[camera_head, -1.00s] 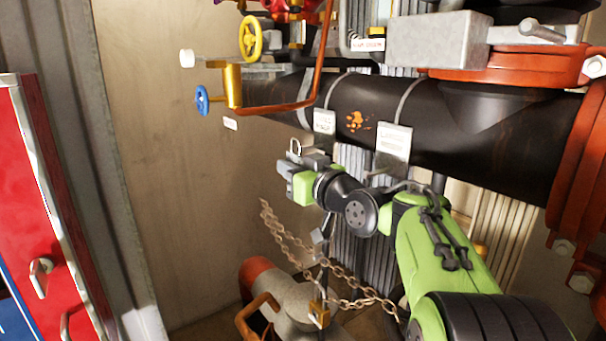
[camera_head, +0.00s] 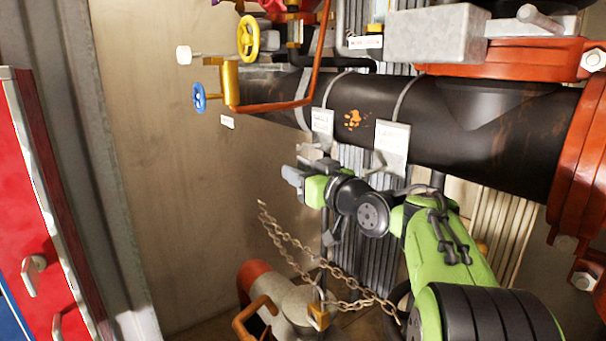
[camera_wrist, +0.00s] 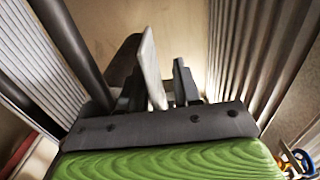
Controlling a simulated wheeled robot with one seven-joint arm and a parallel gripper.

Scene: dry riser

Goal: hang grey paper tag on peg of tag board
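My gripper (camera_head: 294,176) is at the middle of the head view, below the black pipe and in front of the ribbed grey panel. A pale grey flat piece, which looks like the grey paper tag (camera_head: 312,151), stands up at its fingers.
The black pipe (camera_head: 455,115) carries two pale plates, a left one (camera_head: 322,121) and a right one (camera_head: 391,142), close above my arm. A rusty chain (camera_head: 300,262) hangs below. A blue handwheel (camera_head: 199,98) is upper left. A red cabinet (camera_head: 28,190) stands left.

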